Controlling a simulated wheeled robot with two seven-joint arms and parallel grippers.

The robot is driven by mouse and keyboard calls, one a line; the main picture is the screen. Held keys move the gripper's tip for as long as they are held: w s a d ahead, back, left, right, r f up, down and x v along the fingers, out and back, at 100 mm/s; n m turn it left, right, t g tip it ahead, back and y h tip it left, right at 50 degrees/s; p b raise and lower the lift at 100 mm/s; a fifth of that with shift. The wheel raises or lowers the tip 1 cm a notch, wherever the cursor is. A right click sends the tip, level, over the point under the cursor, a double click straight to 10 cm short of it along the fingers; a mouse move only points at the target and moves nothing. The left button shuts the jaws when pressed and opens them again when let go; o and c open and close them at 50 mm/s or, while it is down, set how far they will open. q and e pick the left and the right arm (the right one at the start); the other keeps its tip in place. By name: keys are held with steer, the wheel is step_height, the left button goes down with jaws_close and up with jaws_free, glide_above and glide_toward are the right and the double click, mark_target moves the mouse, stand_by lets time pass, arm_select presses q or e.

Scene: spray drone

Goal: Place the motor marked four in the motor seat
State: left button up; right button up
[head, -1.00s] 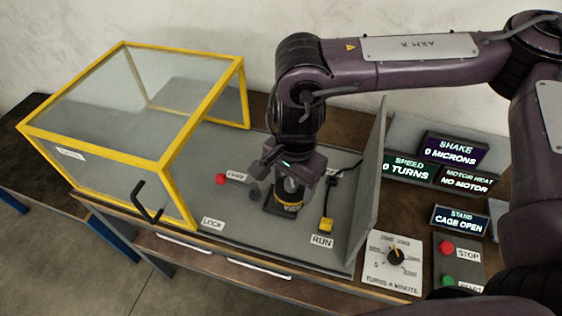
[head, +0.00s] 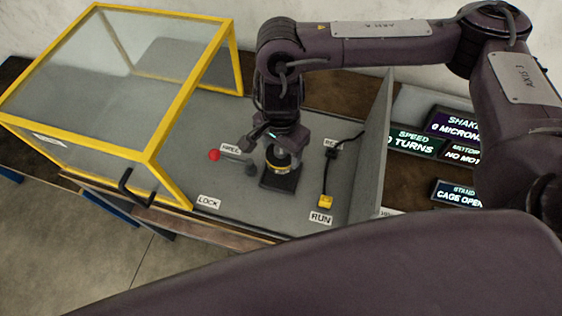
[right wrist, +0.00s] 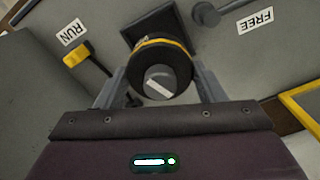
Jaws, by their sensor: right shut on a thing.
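The motor (head: 283,159) is a dark cylinder with a yellow band, held upright or nearly so. My right gripper (head: 282,152) is shut on it from above. In the right wrist view the motor (right wrist: 162,60) sits between the two fingers, with a pale label on its top too small to read. The motor seat (head: 278,182) is a dark square block on the bench floor, directly beneath the motor; it also shows in the right wrist view (right wrist: 133,38). I cannot tell whether motor and seat touch. My left gripper is out of view.
The yellow-framed clear cage (head: 150,150) stands open at left. A red-knobbed lever (head: 214,155) lies by the FREE label. A yellow-handled lever (head: 325,201) is at RUN. A grey upright panel (head: 374,150) stands right. Displays (head: 463,193) read cage open. A purple arm link of mine covers the foreground.

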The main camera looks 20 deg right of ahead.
mark_target(281, 163)
steer(key=shift+f+b, duration=0.3)
steer(key=shift+f, duration=3.1)
steer(key=shift+s+f, duration=0.1)
steer(key=shift+f, duration=0.05)
steer(key=o, duration=1.4)
steer(key=shift+r, duration=0.55)
step_height(281, 163, up, 11)
steer(key=shift+r, duration=0.1)
